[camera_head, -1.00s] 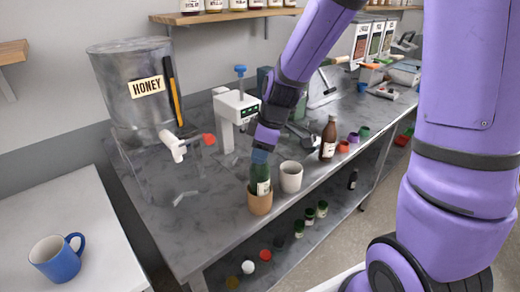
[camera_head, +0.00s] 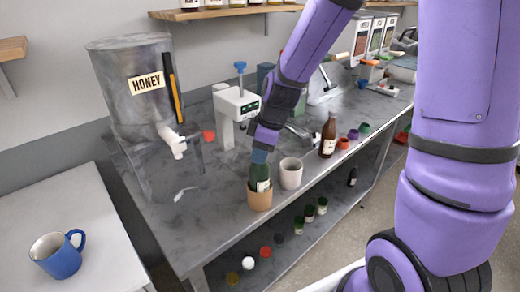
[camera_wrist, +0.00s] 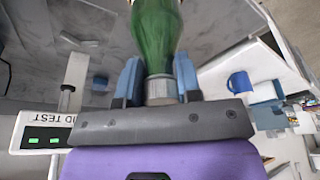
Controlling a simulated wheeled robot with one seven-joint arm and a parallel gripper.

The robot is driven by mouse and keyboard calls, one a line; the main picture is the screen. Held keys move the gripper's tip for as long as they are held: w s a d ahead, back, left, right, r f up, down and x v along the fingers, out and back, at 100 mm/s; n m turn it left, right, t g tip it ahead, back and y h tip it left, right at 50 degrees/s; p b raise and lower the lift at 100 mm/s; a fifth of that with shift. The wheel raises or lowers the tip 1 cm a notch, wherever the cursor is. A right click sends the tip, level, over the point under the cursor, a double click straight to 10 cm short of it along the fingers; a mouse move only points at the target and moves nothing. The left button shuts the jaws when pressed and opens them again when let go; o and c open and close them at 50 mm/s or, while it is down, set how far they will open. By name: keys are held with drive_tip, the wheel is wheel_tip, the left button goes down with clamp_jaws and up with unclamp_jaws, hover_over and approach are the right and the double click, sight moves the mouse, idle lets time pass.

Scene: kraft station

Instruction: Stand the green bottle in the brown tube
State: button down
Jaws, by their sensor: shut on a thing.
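The green bottle (camera_head: 260,176) is upright, and its lower part is hidden behind the front wall of the brown tube (camera_head: 260,200). It appears to stand inside the tube, but I cannot see its base. The tube is on the grey counter near the front edge. My gripper (camera_head: 259,155) is above the tube, shut on the bottle's neck. In the wrist view the blue fingers of my gripper (camera_wrist: 158,84) are on both sides of the neck, and the green bottle (camera_wrist: 158,30) extends away from them; the tube cannot be made out there.
A whitish cup (camera_head: 291,173) stands close to the right of the tube. A brown bottle (camera_head: 328,136) is farther right. A white tester (camera_head: 236,108) stands behind, and the honey tank (camera_head: 136,90) is at back left. A blue mug (camera_head: 60,256) is on the left table.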

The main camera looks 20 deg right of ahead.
drive_tip(key=shift+f, duration=0.65)
drive_tip(key=shift+c, duration=0.8)
unclamp_jaws()
drive_tip(key=shift+r, duration=1.55)
drive_tip(key=shift+r, duration=2.95)
